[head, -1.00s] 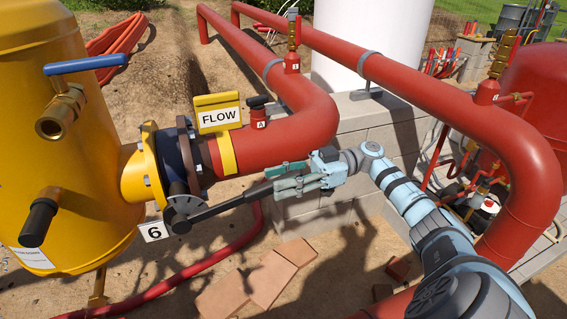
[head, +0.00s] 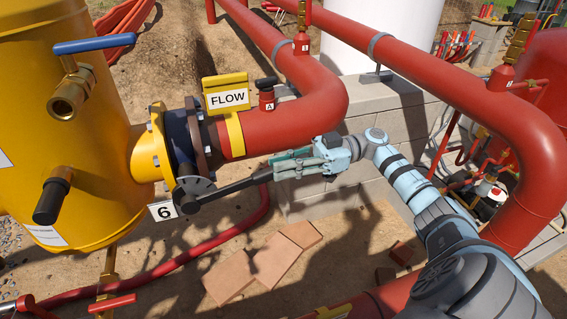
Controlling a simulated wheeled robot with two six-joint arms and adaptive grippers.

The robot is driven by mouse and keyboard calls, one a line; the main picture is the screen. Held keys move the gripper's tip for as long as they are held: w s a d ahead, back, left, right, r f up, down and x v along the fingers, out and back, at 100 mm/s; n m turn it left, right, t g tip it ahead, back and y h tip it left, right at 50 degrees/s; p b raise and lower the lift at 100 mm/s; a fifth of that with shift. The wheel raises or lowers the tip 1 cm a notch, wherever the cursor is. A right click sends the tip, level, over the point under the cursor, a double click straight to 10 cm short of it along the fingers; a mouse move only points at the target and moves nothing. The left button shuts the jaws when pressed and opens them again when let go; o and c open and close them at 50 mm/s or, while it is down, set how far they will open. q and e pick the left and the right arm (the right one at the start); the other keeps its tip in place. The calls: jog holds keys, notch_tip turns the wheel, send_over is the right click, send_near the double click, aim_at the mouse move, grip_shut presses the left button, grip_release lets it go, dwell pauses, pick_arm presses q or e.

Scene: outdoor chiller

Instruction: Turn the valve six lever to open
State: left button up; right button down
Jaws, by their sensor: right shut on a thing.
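The valve six lever (head: 232,187) is a long black handle on a round grey hub (head: 193,188), below the flange joining the yellow tank to the red pipe. A white tag with a black 6 (head: 162,210) sits just left of the hub. The lever points right and slightly up in the picture. My right gripper (head: 280,167), with grey-green fingers, is shut on the lever's outer end; the fingers hide that end. My left gripper is not in view.
A yellow FLOW sign (head: 227,94) stands above the red pipe (head: 290,118). The yellow tank (head: 65,130) carries a blue-handled valve (head: 92,44). A grey block wall (head: 400,135) stands behind my right gripper. Loose bricks (head: 262,262) lie on the ground below.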

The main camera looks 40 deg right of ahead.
jog(key=f+b, duration=0.1)
jog(key=f+y+b, duration=0.1)
jog(key=f+b, duration=0.1)
jog(key=f+y+b, duration=0.1)
jog(key=b, duration=0.1)
jog(key=shift+s+d+f+t, duration=0.2)
jog(key=shift+d+f+t, duration=0.1)
jog(key=shift+t, duration=0.1)
jog(key=c, duration=1.4)
grip_release()
jog(key=shift+c, duration=0.2)
jog(key=shift+d, duration=0.1)
send_near(264, 182)
jog(key=d+f, duration=0.2)
jog(key=d, duration=0.1)
jog(key=shift+d, duration=0.1)
